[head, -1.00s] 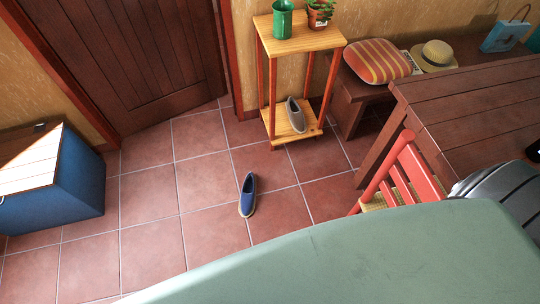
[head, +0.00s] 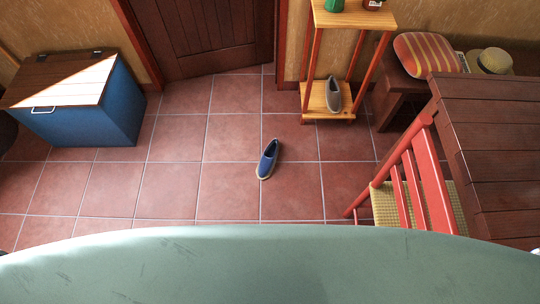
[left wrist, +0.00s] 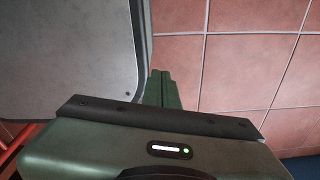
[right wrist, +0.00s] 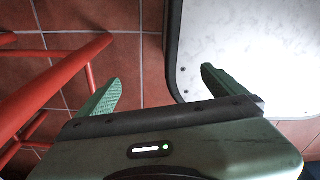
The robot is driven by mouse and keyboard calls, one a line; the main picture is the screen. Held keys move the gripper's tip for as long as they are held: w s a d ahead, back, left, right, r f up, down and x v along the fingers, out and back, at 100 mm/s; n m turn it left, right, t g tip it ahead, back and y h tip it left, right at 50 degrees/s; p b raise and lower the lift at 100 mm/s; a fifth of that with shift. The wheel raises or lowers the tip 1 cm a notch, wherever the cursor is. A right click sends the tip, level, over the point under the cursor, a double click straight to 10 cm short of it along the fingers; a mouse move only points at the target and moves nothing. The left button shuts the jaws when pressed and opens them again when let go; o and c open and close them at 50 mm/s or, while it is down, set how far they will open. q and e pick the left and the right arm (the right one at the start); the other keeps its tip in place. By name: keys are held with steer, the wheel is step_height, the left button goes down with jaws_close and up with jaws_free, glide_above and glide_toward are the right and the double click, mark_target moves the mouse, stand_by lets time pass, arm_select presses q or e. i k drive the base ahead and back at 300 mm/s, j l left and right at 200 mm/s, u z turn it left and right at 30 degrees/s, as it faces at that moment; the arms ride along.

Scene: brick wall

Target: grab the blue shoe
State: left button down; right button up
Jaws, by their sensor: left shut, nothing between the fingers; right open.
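The blue shoe (head: 267,159) lies alone on the tiled floor near the middle of the head view, sole down, with a pale rim. Neither gripper shows in the head view, and the shoe shows in neither wrist view. My left gripper (left wrist: 163,88) is shut and empty above the tiles in the left wrist view. My right gripper (right wrist: 158,90) is open and empty in the right wrist view, with red chair bars to its left.
A grey shoe (head: 333,94) sits on the low shelf of a wooden stand (head: 348,116). A red chair (head: 428,180) and a wooden table (head: 490,130) stand at right. A blue chest (head: 90,118) stands at left. Floor around the blue shoe is clear.

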mark_target(266, 164)
steer(key=z, duration=0.55)
steer(key=i+j+z, duration=0.1)
steer(key=j+z, duration=0.9)
steer(key=z, duration=0.15)
steer(key=j+z, duration=0.35)
